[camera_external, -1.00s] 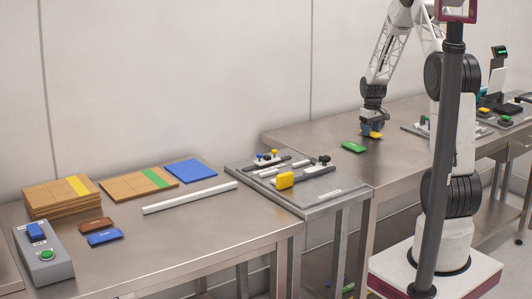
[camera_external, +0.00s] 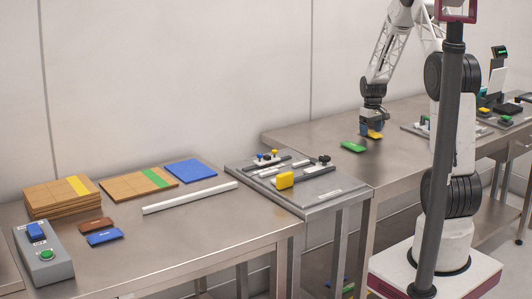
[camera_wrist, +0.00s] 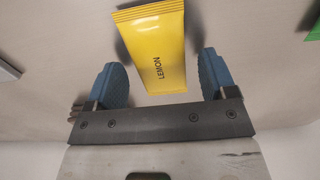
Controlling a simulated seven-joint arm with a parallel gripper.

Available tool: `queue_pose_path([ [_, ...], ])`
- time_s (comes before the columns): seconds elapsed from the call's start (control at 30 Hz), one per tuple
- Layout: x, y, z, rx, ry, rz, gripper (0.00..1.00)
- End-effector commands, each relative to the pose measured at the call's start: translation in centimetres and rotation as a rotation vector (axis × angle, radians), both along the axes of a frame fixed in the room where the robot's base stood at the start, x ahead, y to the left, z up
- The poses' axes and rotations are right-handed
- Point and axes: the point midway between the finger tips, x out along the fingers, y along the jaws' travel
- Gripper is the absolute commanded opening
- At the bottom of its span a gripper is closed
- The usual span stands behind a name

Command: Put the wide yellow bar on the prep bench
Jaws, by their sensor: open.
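The wide yellow bar, a flat packet marked LEMON (camera_wrist: 158,48), lies on the right steel bench (camera_external: 320,127). It also shows below my wrist in the external view (camera_external: 375,135). My gripper (camera_wrist: 160,72) is open, with one blue finger on each side of the packet's near end and a gap visible on both sides. In the external view my gripper (camera_external: 369,129) is low, just over or at the packet; contact cannot be told. A steel bench at the left (camera_external: 205,225) holds boards and packets; no label shows which is the prep bench.
A green packet (camera_external: 353,146) lies left of my gripper. The left bench has a white bar (camera_external: 190,198), wooden boards (camera_external: 60,205) and a button box (camera_external: 45,258).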

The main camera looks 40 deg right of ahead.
Motion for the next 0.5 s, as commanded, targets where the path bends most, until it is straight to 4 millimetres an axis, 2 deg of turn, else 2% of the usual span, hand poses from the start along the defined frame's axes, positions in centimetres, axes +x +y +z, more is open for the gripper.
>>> queue_pose_path([
  [0.27, 0.1, 0.0, 3.0, -0.001, -0.003, 0.000, 0.78],
  [0.5, 0.0, 0.0, 6.9, -0.001, -0.003, 0.000, 0.78],
])
